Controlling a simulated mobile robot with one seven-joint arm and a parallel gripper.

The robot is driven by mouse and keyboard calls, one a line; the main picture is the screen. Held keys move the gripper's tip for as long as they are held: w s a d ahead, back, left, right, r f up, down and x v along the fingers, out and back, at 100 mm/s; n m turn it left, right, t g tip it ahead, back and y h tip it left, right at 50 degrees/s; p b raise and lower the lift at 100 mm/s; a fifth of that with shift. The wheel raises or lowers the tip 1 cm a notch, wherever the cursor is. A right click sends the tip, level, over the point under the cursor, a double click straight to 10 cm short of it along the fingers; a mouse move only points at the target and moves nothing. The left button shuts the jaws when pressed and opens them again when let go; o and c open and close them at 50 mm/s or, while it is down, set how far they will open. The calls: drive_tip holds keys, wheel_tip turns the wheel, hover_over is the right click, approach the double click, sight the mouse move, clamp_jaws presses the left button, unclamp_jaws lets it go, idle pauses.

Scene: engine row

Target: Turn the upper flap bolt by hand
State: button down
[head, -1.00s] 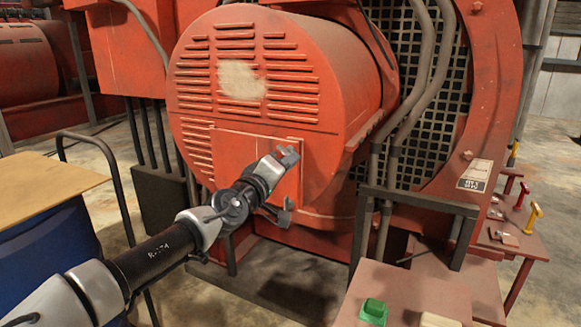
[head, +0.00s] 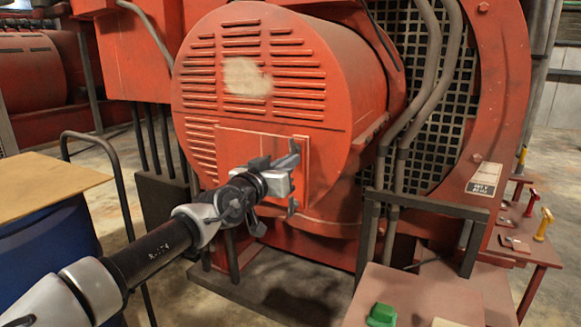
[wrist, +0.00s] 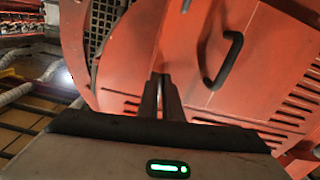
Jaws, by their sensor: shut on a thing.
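The flap (head: 235,145) is a square red panel on the round end of the louvred red housing, and it lies flat against it. My gripper (head: 290,158) is at the flap's right part, near its upper right corner. In the wrist view my gripper's two dark fingers (wrist: 162,86) are close together, with their tips at the red face beside the flap (wrist: 210,88). A black handle (wrist: 223,60) stands on the flap to the right of the fingers. The upper flap bolt does not show as a separate shape; the fingers cover its place.
A dark frame (head: 425,203) stands right of the housing, with grey conduits (head: 407,110) rising behind it. A bench with a green block (head: 382,314) is at the front right. A blue cart (head: 45,240) with a tan top is at the left.

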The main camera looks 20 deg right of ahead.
drive_tip(key=shift+w+a+r+m, duration=0.2)
drive_tip(key=shift+r+m, duration=0.2)
drive_tip(key=shift+m, duration=0.2)
drive_tip(key=c, duration=1.9)
unclamp_jaws()
drive_tip(key=shift+c, duration=0.2)
drive_tip(key=shift+s, duration=0.1)
drive_tip(key=shift+f, duration=0.1)
drive_tip(key=v, duration=1.7)
drive_tip(key=shift+s+p, duration=0.2)
drive_tip(key=shift+p, duration=0.2)
drive_tip(key=shift+a, duration=0.1)
